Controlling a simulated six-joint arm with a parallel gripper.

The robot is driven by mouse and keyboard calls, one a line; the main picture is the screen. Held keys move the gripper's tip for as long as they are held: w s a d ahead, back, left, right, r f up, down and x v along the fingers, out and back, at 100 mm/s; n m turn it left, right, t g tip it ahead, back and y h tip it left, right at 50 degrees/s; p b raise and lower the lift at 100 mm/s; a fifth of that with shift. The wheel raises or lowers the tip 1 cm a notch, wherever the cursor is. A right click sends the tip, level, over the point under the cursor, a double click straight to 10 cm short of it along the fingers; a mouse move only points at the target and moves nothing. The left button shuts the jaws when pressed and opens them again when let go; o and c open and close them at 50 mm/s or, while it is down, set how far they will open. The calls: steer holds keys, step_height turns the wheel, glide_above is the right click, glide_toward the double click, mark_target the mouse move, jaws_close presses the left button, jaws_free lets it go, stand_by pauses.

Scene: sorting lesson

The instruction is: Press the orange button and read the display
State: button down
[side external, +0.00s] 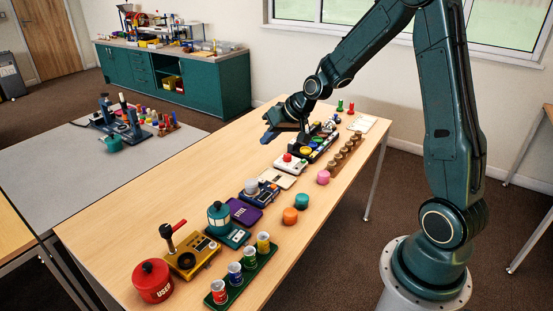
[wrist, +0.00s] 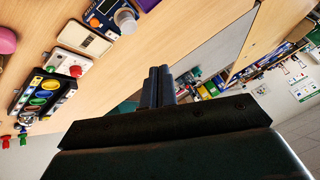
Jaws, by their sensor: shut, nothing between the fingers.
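A blue device (wrist: 112,12) at the top of the wrist view carries a round orange spot (wrist: 94,22), which looks like a button, beside a pale dome. In the side view the blue device (side external: 259,193) lies mid-table, and any readout on it is too small to read. A dark panel (wrist: 42,95) with several coloured buttons lies at the left of the wrist view. I cannot tell whether one of its buttons is orange. My gripper (wrist: 160,72) is shut and empty. In the side view it hangs over the table near the dark panel (side external: 321,147), apart from the blue device.
A pale unit with a red button (side external: 290,161) and a cream flat case (side external: 278,178) lie between the panel and blue device. The table's left strip is clear.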

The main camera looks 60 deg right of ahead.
mark_target(273, 187)
steer(key=w+d+f+m+t, duration=0.1)
steer(key=w+d+f+m, duration=0.2)
steer(key=d+f, duration=0.5)
step_height(273, 187, down, 4)
steer(key=shift+w+d+r, duration=0.1)
steer(key=shift+w+d, duration=0.05)
steer(key=shift+d, duration=0.15)
steer(key=shift+f, duration=4.35)
steer(key=shift+f, duration=0.9)
steer(key=shift+r, duration=0.9)
steer(key=shift+r, duration=0.1)
